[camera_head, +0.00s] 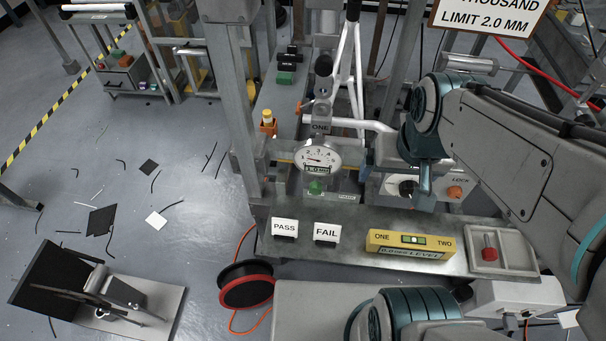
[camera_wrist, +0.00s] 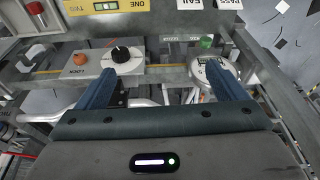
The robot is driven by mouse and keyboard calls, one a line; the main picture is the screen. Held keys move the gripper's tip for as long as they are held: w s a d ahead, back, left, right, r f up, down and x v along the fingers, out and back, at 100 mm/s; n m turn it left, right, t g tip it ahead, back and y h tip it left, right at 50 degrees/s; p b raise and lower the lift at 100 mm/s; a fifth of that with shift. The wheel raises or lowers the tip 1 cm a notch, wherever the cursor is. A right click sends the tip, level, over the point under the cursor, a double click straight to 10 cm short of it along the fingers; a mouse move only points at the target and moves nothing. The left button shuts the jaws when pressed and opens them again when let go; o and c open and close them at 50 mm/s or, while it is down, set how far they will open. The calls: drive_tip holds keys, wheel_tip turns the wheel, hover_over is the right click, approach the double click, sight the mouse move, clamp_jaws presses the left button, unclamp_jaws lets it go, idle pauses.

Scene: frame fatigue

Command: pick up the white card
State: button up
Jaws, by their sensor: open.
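A small white square card (camera_head: 156,218) lies flat on the grey floor at the left in the head view. A small white patch (camera_wrist: 283,7) on the floor at the top right of the wrist view looks like it. Two white cards stand on the bench edge, marked PASS (camera_head: 285,228) and FAIL (camera_head: 326,232). I cannot tell which card the task means. My gripper (camera_wrist: 160,66) is open and empty, its fingers spread over the bench fixture. In the head view my gripper (camera_head: 424,190) hangs above the bench, right of both standing cards.
A yellow level (camera_head: 410,245) and a grey tray with a red piece (camera_head: 489,254) lie on the bench. A round dial gauge (camera_head: 317,159) and metal posts stand behind. A black-and-red spool (camera_head: 246,284) and dark scraps (camera_head: 102,220) lie on the floor.

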drive_tip(key=w+a+f+g+y, duration=0.1)
drive_tip(key=w+a+f, duration=0.2)
drive_tip(key=a+f, duration=0.15)
drive_tip(key=w+a+f+g, duration=0.1)
drive_tip(key=w+a+f, duration=0.1)
drive_tip(key=a+f, duration=0.3)
drive_tip(key=h+b, duration=0.1)
drive_tip(key=b, duration=0.2)
hover_over(284, 224)
drive_tip(key=shift+m+t, duration=0.3)
drive_tip(key=shift+m, duration=0.1)
drive_tip(key=f, duration=1.9)
drive_tip(key=shift+s+d+f, duration=0.15)
drive_tip(key=shift+d+f, duration=0.05)
drive_tip(key=shift+a+f+b, duration=0.15)
drive_tip(key=shift+f+b, duration=0.65)
drive_tip(key=shift+f, duration=2.1)
drive_tip(key=c, duration=1.1)
